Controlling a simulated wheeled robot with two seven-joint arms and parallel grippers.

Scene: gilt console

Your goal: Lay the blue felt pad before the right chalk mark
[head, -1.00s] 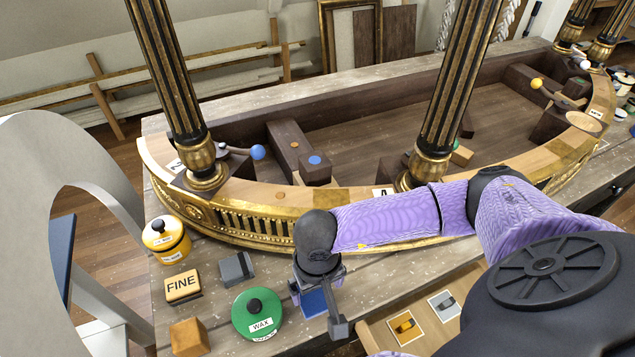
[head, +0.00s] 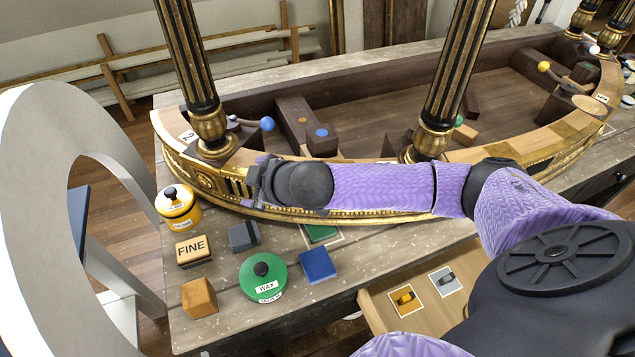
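The blue felt pad (head: 318,265) lies flat on the grey wooden bench, right of the green WAX tin (head: 263,279). A green pad (head: 321,232) lies just behind it, inside a pale outline, partly hidden by my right arm. I cannot make out a chalk mark for certain. My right gripper (head: 258,181) is in front of the gilt console's curved front, well behind and left of the blue pad and apart from it. My wrist hides much of it, and whether its fingers are open does not show. My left gripper is not in view.
The FINE block (head: 193,250), yellow tin (head: 177,206), grey block (head: 243,236) and orange-brown block (head: 198,297) stand at the bench's left. An open drawer (head: 385,322) projects at the front. Fluted columns (head: 452,85) rise from the console (head: 213,195).

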